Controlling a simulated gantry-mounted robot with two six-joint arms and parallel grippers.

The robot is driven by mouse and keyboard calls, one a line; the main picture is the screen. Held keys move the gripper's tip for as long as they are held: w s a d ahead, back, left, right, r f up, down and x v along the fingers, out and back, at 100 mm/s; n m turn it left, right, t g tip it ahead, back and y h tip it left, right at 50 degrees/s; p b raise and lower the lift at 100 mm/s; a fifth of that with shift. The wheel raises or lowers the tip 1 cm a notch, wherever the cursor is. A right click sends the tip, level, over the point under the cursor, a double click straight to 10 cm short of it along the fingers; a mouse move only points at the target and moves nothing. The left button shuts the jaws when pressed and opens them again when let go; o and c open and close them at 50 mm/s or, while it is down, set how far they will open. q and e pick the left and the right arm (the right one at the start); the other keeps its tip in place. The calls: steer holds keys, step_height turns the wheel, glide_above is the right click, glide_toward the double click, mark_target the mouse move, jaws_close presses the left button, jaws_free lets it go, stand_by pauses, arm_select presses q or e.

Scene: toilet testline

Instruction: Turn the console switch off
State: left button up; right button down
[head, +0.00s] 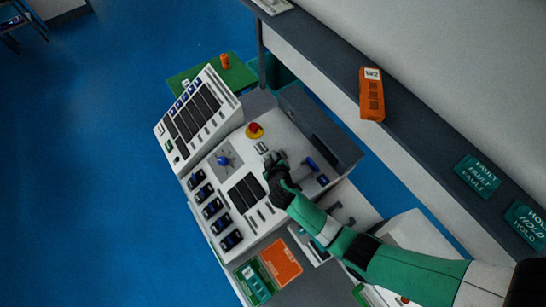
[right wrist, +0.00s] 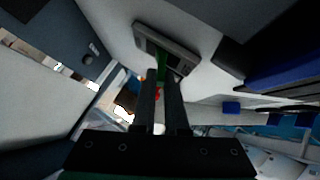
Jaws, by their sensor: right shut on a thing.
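The white console (head: 230,205) stands tilted in the middle of the head view. My right gripper (head: 271,165) reaches in from the lower right and is over the console's upper right panel, near a small light-framed plate (head: 262,147). In the right wrist view the two dark fingers of my right gripper (right wrist: 164,78) are close together. My left gripper is not in view.
A yellow and red push button (head: 254,130) sits just above my right gripper in the head view, and a blue knob (head: 222,160) to its left. Blue handles (head: 312,165) are close on the right. An orange device (head: 372,95) is on the grey shelf behind.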

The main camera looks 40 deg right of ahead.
steer(key=shift+f, duration=0.1)
stand_by(0.3)
steer(key=c, duration=0.9)
jaws_free()
steer(key=shift+c, duration=0.2)
steer(key=p+v, duration=1)
steer(key=p, duration=0.1)
steer(key=shift+s+a+r, duration=0.1)
steer(key=shift+s+r, duration=0.05)
steer(key=shift+r, duration=0.3)
steer(key=shift+s+a+p, duration=0.25)
steer(key=shift+s+p, duration=0.15)
steer(key=shift+s, duration=0.05)
